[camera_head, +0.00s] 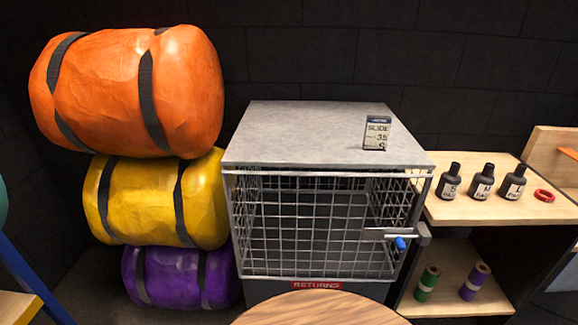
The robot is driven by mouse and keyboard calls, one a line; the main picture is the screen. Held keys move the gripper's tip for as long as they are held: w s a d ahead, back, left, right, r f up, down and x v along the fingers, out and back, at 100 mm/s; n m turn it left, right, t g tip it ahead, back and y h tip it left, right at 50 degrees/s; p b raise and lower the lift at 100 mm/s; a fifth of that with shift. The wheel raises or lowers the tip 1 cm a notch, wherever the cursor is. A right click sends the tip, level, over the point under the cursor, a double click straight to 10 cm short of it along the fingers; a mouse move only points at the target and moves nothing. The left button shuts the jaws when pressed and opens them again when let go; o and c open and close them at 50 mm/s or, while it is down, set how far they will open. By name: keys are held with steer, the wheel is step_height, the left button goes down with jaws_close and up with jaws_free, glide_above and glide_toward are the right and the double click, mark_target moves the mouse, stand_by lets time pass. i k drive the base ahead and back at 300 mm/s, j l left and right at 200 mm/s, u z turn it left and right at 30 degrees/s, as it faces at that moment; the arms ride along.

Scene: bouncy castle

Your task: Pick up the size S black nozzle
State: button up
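Three black nozzles with white labels stand upright in a row on a light wooden shelf (470,213) at the right. The leftmost is the black nozzle marked S (449,182). The nozzle marked M (482,183) is in the middle. The nozzle marked L (513,183) is on the right. They stand apart with small gaps. My gripper is not in view.
A wire cage (310,230) with a grey top and a RETURNS label stands left of the shelf. A small sign (376,133) is on top. A red ring (544,196) lies right of the nozzles. A round wooden top (320,310) is in front.

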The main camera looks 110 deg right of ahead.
mark_target(449, 183)
steer(key=i+z, duration=0.1)
steer(key=z, duration=5)
